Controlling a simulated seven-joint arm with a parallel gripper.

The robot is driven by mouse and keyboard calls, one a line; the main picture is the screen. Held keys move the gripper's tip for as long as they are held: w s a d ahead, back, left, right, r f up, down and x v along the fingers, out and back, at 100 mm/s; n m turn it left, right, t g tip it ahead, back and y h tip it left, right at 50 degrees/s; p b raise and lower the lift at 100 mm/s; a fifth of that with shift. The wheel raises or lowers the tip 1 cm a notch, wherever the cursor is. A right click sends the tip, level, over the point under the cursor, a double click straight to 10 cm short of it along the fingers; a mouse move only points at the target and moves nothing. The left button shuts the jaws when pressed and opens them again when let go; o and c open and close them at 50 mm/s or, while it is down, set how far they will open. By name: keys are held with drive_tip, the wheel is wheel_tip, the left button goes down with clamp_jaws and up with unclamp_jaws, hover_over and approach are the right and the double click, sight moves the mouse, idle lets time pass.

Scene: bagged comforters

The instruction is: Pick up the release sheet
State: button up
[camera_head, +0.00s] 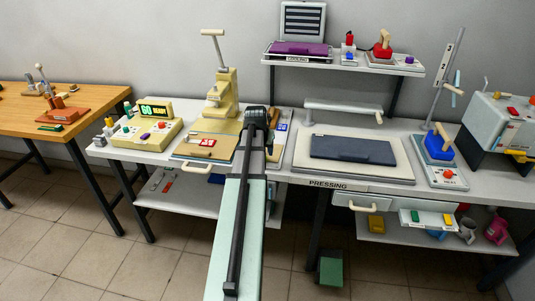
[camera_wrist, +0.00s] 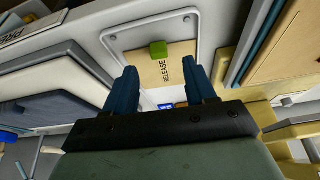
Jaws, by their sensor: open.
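The release sheet (camera_wrist: 150,70) is a flat tan sheet marked RELEASE, with a green block or tab (camera_wrist: 158,49) at its edge. It lies in a pale, rounded tray (camera_wrist: 112,40) in the wrist view. My gripper (camera_wrist: 164,76) is open, its two blue fingers apart with the lettered part of the sheet showing between and beyond their tips. I see no contact, and the exact height above the sheet cannot be told.
A tan press (camera_head: 222,95) and a brown board (camera_head: 205,125) stand left of my arm. A pale pressing bed (camera_head: 310,168) with a dark folded item (camera_head: 352,149) lies to the right. A shelf (camera_head: 400,67) hangs above.

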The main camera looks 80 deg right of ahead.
drive_tip(key=shift+x, duration=2.5)
drive_tip(key=shift+c, duration=0.4)
clamp_jaws()
